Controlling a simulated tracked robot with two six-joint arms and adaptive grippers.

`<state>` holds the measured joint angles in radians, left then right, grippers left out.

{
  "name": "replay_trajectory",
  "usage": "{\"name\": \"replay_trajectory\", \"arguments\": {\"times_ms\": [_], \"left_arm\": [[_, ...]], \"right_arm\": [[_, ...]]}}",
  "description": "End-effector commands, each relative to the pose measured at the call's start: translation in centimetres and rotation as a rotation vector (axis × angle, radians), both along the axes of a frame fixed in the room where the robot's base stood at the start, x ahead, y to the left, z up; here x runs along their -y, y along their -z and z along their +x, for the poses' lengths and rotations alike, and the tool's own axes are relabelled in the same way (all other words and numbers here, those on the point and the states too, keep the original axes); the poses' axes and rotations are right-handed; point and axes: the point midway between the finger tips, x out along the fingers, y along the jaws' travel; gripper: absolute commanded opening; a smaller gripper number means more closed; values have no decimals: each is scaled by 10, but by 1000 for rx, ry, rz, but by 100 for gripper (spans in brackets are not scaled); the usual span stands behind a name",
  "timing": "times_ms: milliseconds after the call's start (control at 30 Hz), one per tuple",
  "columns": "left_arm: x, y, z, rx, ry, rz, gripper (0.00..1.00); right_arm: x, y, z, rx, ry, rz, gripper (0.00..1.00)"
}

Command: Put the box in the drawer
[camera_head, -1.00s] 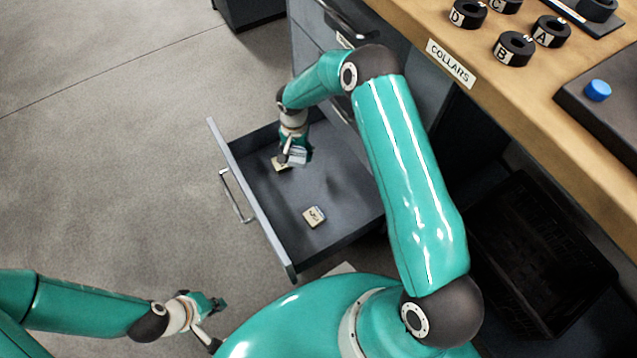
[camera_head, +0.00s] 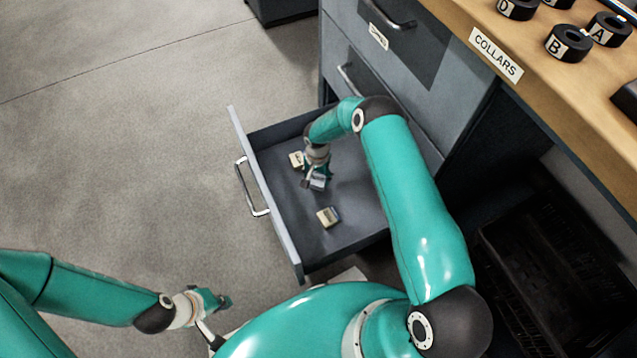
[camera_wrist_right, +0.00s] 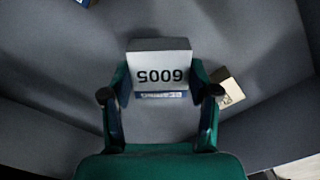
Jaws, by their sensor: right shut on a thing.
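The drawer (camera_head: 268,209) is pulled out from the grey cabinet. My right gripper (camera_head: 312,183) is down inside it. In the right wrist view my right gripper (camera_wrist_right: 160,97) is shut on a small box (camera_wrist_right: 160,72) with a grey-white face marked 6005 and a blue lower band; the digits appear upside down. In the head view this box (camera_head: 318,181) is partly hidden by the gripper. I cannot tell whether it touches the drawer floor. My left gripper (camera_head: 222,302) hangs over the floor at lower left, away from the drawer; its fingers are too small to read.
Two other small boxes lie in the drawer: one (camera_head: 296,160) near its far front corner, one (camera_head: 328,216) at the nearer end. Clear drawer floor lies around them. The workbench (camera_head: 500,70) with black collars (camera_head: 569,43) stands at right, above a dark crate (camera_head: 560,270).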

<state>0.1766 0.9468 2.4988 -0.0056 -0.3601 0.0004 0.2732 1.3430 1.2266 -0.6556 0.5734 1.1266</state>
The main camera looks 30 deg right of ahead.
Motion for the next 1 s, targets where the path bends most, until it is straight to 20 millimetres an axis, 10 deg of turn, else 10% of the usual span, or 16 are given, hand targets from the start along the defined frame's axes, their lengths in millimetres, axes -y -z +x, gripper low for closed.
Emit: {"name": "replay_trajectory", "arguments": {"times_ms": [267,667,700,833,1000], "left_arm": [[0,14,0,0,0,0,0],[0,18,0,0,0,0,0],[0,16,0,0,0,0,0],[0,16,0,0,0,0,0],[0,16,0,0,0,0,0]], "right_arm": [[0,39,-1,-1,1,0,20],[0,43,-1,-1,1,0,20],[0,42,-1,-1,1,0,65],[0,41,-1,-2,1,1,85],[0,41,-1,-2,1,1,85]]}}
